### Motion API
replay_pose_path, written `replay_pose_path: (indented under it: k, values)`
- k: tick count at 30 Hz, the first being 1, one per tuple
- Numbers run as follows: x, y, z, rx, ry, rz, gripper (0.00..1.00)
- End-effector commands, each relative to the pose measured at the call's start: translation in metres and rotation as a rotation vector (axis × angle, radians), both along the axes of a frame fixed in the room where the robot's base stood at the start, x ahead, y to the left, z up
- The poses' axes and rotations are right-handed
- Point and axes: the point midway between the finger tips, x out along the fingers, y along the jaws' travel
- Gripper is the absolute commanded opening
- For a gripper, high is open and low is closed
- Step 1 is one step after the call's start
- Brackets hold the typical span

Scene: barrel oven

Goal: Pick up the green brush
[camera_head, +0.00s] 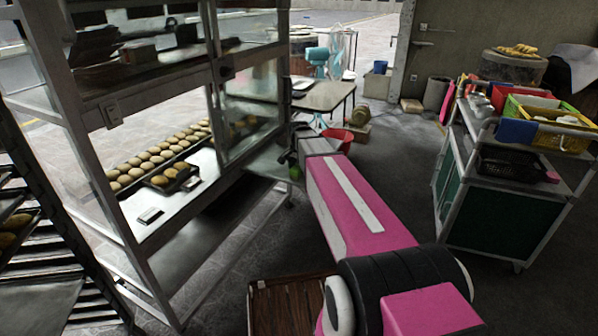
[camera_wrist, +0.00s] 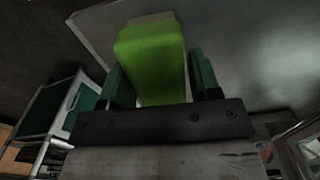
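The green brush (camera_wrist: 152,60) shows in the wrist view as a bright green block between the two dark green fingers of my gripper (camera_wrist: 160,85). In the head view my gripper (camera_head: 294,155) is at the far end of my pink arm, by the right end of the glass cabinet. A small bit of the green brush (camera_head: 295,172) shows there. The brush's underside is hidden, and I cannot tell whether it touches the grey surface behind it.
A glass cabinet (camera_head: 160,235) with trays of buns stands on the left. A cart (camera_head: 505,210) with baskets stands on the right. A table (camera_head: 325,97) and a red bucket (camera_head: 338,138) are beyond my gripper. Floor is clear between arm and cart.

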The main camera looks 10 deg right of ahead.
Motion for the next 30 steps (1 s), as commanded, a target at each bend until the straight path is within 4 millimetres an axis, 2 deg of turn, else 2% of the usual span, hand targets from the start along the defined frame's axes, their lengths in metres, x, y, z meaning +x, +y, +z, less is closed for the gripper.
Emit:
replay_pose_path:
  k: [1,3,17,22,26,30]
  values:
    - [0.000,0.000,0.000,0.000,0.000,0.000,0.41]
    - [0.000,0.000,0.000,0.000,0.000,0.000,0.22]
    - [0.000,0.000,0.006,0.000,0.000,0.000,0.22]
    - [0.000,0.000,0.022,0.000,-0.001,0.000,0.22]
    - [0.000,0.000,0.043,0.000,-0.001,0.000,0.22]
    - [-0.023,0.028,0.061,0.000,-0.001,0.004,0.22]
